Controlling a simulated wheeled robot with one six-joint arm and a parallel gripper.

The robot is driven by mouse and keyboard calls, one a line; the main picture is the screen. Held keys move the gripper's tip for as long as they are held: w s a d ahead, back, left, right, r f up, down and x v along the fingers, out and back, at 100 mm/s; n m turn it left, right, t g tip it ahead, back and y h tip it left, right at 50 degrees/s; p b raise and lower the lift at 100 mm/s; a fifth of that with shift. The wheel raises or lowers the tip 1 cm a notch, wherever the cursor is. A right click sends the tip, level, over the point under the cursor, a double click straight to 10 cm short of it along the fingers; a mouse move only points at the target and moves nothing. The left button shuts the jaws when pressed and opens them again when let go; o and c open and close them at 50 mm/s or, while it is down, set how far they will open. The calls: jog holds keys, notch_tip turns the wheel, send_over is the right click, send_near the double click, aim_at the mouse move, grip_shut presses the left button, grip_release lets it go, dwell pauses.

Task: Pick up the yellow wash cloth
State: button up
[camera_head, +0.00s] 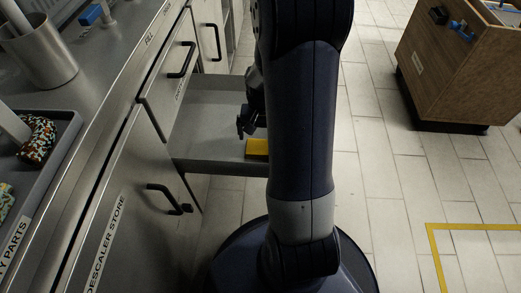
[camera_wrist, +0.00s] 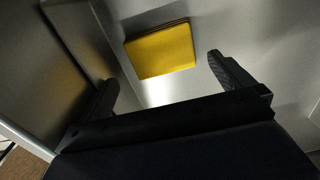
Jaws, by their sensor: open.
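The yellow wash cloth (camera_head: 257,147) lies flat on the floor of an open grey drawer (camera_head: 205,125). It is partly hidden behind my arm in the head view. In the wrist view the cloth (camera_wrist: 161,51) is a folded yellow rectangle, whole in view, ahead of my jaws. My gripper (camera_wrist: 160,88) is open and empty, with its two fingers spread to either side below the cloth in the picture. In the head view my gripper (camera_head: 241,128) hangs over the drawer, close to the cloth. It does not visibly touch the cloth.
The drawer wall (camera_wrist: 75,30) runs along the left of the wrist view. A steel counter (camera_head: 100,75) holds a steel cup (camera_head: 42,55) and a grey tray (camera_head: 62,130) with patterned items. A wooden cabinet (camera_head: 455,70) stands at right. The tiled floor between is clear.

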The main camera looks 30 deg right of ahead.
aim_at(260, 146)
jog(key=f+b, duration=0.2)
jog(key=f, duration=0.3)
jog(key=shift+a+f, duration=0.1)
jog(key=shift+a, duration=0.1)
jog(key=shift+c, duration=0.3)
jog(key=c, duration=0.8)
